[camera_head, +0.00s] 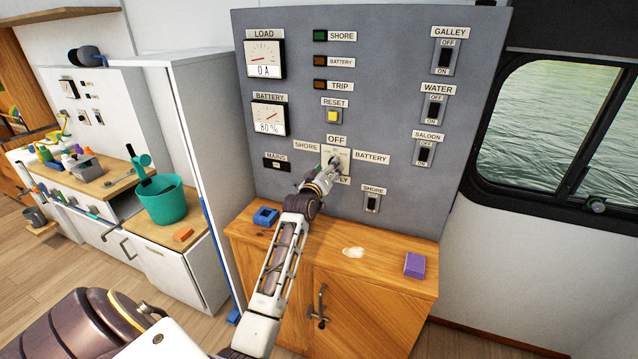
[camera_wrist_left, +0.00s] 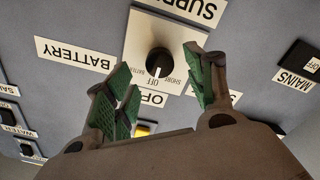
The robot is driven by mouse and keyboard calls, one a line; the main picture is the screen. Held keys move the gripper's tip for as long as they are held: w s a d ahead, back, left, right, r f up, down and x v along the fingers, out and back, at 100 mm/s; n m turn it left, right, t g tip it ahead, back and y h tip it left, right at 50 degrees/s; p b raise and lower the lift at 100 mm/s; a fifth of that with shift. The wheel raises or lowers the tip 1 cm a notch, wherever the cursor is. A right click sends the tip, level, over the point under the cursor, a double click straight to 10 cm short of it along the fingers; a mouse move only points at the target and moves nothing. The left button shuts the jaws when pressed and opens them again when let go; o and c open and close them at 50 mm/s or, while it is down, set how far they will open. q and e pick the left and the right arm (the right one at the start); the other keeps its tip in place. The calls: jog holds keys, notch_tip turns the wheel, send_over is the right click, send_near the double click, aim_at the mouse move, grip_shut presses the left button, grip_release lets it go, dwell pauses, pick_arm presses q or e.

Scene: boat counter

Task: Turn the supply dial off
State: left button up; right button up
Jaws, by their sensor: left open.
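The supply dial (camera_wrist_left: 158,62) is a black round knob on a pale square plate (camera_wrist_left: 180,38), which appears upside down in the left wrist view. Small SHORE, OFF and BATTERY marks are printed beside the knob, on the side towards my gripper. In the head view the left gripper (camera_head: 332,172) is in front of the plate (camera_head: 343,154) and hides most of the dial. My right gripper is out of view.
The grey panel (camera_head: 400,90) carries gauges reading 0 A and 80%, indicator lamps, a yellow reset button (camera_head: 333,117), a mains switch (camera_head: 277,163) and several rocker switches. On the wooden counter (camera_head: 310,235) below are a blue block (camera_head: 266,216) and a purple block (camera_head: 414,265).

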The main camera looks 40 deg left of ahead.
pick_arm(q)
jog(key=v, duration=0.8)
jog(key=shift+s, duration=0.3)
dwell(0.6)
jog(key=s+d+f+m+g+h, duration=0.4)
jog(key=s+d+f+m+g, duration=0.45)
jog(key=s+d+f, duration=0.95)
jog(key=s+d+f+m+g, duration=0.1)
jog(key=s+d+f+g, duration=0.15)
jog(key=s, duration=0.35)
jog(key=s+d+f+m+g, duration=0.1)
jog(key=s+f+m+g, duration=0.2)
jog(key=s, duration=0.4)
jog(key=s+f+g, duration=0.1)
jog(key=s+f, duration=0.2)
jog(key=f, duration=3.2)
jog(key=s+a+f, duration=0.2)
jog(key=s+f, duration=0.7)
jog(key=s, duration=0.2)
jog(key=s+a+f+g, duration=0.1)
jog(key=s+a+f, duration=0.1)
jog(key=s+f, duration=0.7)
jog(key=shift+s+a+f+n+b, duration=0.2)
jog(key=shift+s+f+n+b, duration=0.2)
jog(key=shift+s, duration=0.5)
